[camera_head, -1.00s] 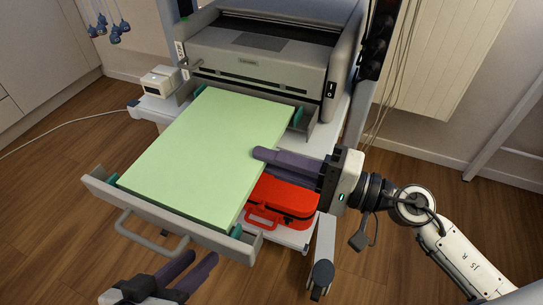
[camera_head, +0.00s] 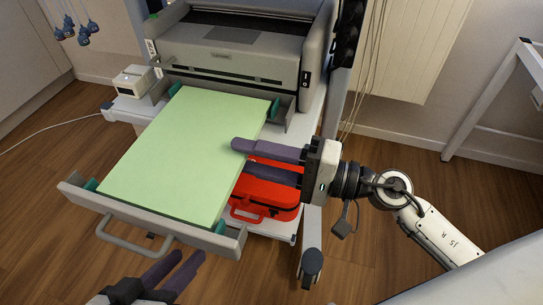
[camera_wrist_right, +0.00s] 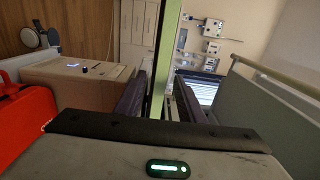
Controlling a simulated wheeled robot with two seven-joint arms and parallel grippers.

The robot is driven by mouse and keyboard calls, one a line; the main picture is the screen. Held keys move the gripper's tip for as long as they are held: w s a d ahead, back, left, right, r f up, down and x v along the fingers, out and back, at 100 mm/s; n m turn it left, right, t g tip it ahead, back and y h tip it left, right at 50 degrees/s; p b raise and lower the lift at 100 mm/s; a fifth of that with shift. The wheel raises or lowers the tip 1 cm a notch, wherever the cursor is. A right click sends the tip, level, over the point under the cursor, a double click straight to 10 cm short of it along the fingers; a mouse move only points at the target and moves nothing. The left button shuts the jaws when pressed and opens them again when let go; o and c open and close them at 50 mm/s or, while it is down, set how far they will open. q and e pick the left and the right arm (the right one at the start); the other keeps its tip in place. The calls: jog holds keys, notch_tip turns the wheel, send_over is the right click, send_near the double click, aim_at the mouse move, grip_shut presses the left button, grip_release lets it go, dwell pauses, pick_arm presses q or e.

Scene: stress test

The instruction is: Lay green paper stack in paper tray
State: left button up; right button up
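The pale green paper stack (camera_head: 185,150) lies flat between the teal corner guides of the pulled-out grey paper tray (camera_head: 148,215). I cannot tell whether it rests on the tray floor. My right gripper (camera_head: 240,158) is at the stack's right edge, one finger over its top and the other lower. In the right wrist view, the stack (camera_wrist_right: 168,50) shows as a green strip between the two fingers of that gripper (camera_wrist_right: 160,95), with gaps beside it. My left gripper (camera_head: 190,256) is low in the head view, in front of the tray, empty with fingers apart.
The grey printer (camera_head: 235,55) stands behind the tray on a white cart. A red case (camera_head: 268,190) sits below the right gripper. A small white box (camera_head: 134,82) stands at the left on the cart.

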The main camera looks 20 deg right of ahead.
jog(key=shift+d, duration=0.1)
pick_arm(q)
jog(key=shift+d+r, duration=0.3)
jog(key=shift+r, duration=0.2)
pick_arm(e)
jog(key=v, duration=1)
jog(key=shift+r, duration=0.15)
pick_arm(q)
jog(key=shift+r, duration=0.1)
pick_arm(e)
jog(key=shift+s, duration=0.1)
